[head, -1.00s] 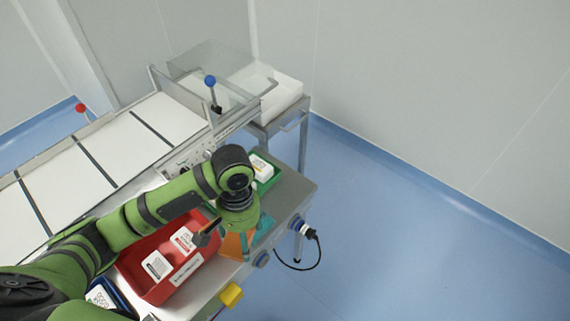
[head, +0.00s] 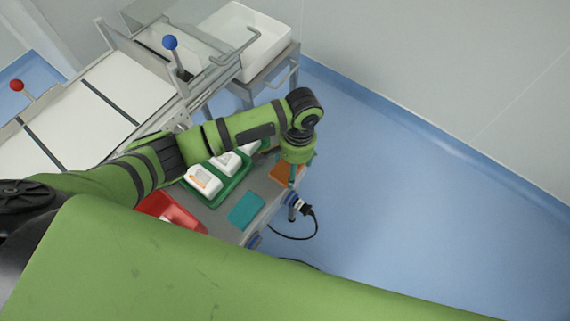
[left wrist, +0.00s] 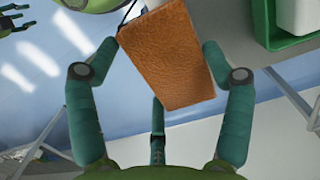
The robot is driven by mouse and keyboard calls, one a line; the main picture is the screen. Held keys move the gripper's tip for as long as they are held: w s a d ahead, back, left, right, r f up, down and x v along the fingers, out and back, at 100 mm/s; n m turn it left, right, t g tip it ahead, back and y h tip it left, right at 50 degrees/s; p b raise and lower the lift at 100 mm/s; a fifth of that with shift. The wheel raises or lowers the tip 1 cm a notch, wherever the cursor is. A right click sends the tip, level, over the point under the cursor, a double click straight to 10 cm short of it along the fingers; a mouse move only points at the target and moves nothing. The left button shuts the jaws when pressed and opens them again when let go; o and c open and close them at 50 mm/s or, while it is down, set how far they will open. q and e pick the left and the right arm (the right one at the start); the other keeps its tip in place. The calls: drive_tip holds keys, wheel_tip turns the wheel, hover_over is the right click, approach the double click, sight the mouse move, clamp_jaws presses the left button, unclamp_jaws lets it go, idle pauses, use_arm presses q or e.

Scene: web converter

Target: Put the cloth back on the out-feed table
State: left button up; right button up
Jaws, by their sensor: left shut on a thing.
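My left gripper (head: 293,174) hangs over the right end of the steel table (head: 262,186), its fingers mostly hidden by the wrist. In the left wrist view its teal fingers (left wrist: 162,62) are closed on an orange-brown cloth (left wrist: 168,58), which hangs between the fingertips. In the head view the orange cloth (head: 280,172) shows beside the fingers at the table's right edge; I cannot tell whether it touches the top.
A black plug (head: 305,210) and cable are at the front. My green arm link fills the foreground.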

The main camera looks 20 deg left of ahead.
sight(285, 166)
use_arm(q)
drive_tip(key=shift+w+a+f, duration=1.05)
drive_tip(key=shift+w+a, duration=0.15)
drive_tip(key=shift+a, duration=0.05)
drive_tip(key=shift+f, duration=2.05)
drive_tip(key=o, duration=1)
drive_tip(key=shift+f, duration=0.1)
drive_tip(key=r, duration=0.4)
drive_tip(key=w+r, duration=0.1)
drive_tip(key=r, duration=0.7)
drive_tip(key=shift+w+d+r+b, duration=0.1)
drive_tip(key=shift+w+d+b, duration=0.1)
drive_tip(key=shift+w+b, duration=0.1)
